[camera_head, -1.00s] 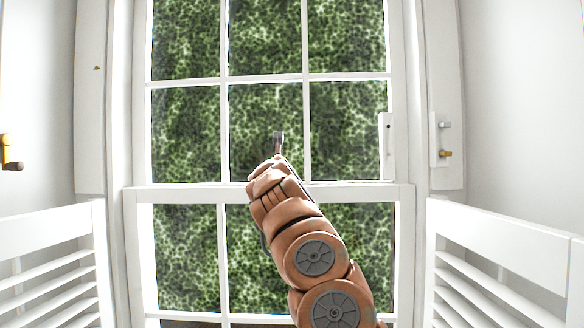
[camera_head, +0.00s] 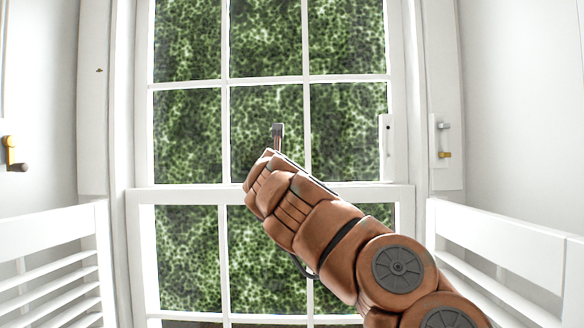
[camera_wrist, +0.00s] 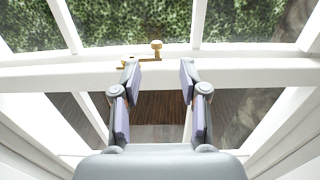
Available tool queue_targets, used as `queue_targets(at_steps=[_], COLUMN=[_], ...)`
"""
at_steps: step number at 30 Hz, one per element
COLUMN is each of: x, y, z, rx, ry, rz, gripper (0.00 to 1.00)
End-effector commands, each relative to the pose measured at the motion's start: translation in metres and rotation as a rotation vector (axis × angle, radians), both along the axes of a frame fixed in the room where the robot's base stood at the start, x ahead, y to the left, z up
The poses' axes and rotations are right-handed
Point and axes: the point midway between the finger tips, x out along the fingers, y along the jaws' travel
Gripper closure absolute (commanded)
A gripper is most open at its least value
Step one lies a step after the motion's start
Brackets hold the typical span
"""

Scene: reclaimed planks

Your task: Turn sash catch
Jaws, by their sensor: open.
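The brass sash catch (camera_wrist: 146,59) sits on the white meeting rail (camera_wrist: 240,72) in the wrist view. Its lever lies roughly along the rail, with a round knob (camera_wrist: 156,45) standing at its right end. My gripper (camera_wrist: 160,70) is open and empty. Its fingers reach toward the rail, and the left fingertip overlaps the left part of the catch in the picture; I cannot tell whether they touch. The knob shows between the two fingertips, beyond them. In the head view my gripper (camera_head: 278,132) is in front of the upper sash, and the catch is not visible there.
White louvred shutters (camera_head: 62,225) stand low at the left and right (camera_head: 500,235). A brass handle (camera_head: 12,154) is on the left wall. A plate with two small knobs (camera_head: 440,140) is on the right frame. Green foliage shows behind the panes.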

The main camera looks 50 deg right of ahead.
Motion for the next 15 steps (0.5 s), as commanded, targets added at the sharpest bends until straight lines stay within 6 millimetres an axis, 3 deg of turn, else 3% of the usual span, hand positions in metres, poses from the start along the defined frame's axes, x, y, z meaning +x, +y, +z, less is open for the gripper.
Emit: queue_targets(at_steps=[7,15], x=[-0.013,-0.017], y=[0.015,0.02], z=[0.0,0.0], rx=[0.0,-0.001], ry=[0.001,0.001], rz=[-0.001,-0.001], gripper=[0.56,0.56])
